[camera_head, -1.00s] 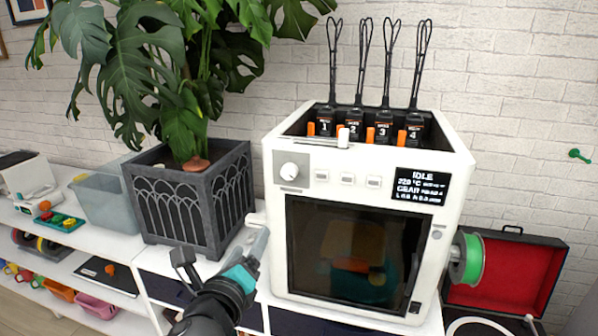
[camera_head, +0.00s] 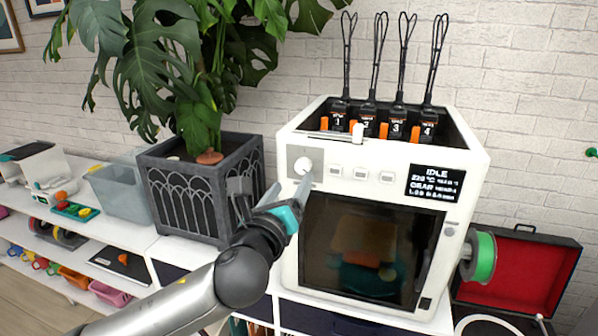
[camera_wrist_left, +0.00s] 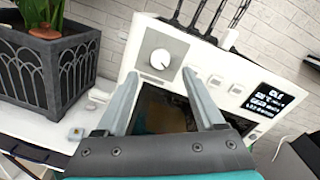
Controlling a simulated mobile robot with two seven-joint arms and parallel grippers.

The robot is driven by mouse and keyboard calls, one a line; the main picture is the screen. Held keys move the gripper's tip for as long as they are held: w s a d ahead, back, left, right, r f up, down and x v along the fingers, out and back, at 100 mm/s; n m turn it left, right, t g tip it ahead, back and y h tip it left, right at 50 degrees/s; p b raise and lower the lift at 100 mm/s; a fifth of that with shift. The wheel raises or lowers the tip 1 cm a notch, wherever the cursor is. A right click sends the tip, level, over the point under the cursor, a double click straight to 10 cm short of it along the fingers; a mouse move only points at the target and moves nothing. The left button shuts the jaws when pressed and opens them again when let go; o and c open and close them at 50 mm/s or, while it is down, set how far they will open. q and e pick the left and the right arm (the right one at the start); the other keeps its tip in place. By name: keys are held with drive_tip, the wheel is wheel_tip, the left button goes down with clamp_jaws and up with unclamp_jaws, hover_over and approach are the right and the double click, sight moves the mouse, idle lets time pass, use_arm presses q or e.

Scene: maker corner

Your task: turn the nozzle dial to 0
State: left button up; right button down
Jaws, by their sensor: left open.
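The nozzle dial (camera_head: 303,165) is a round white knob on a grey square plate at the upper left of the printer's front. The white 3D printer (camera_head: 291,235) stands on the white shelf, and its screen (camera_head: 436,183) reads IDLE. My right gripper is not in view.
A dark planter (camera_head: 188,200) with a large leafy plant stands close to the left of the printer. Several numbered black tool heads (camera_head: 367,120) sit in the printer's top. A green spool (camera_head: 484,257) is on its right side, near an open red-lined case (camera_head: 528,272).

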sight(301, 168)
use_arm(q)
drive_tip(key=shift+x, duration=3.35)
clamp_jaws()
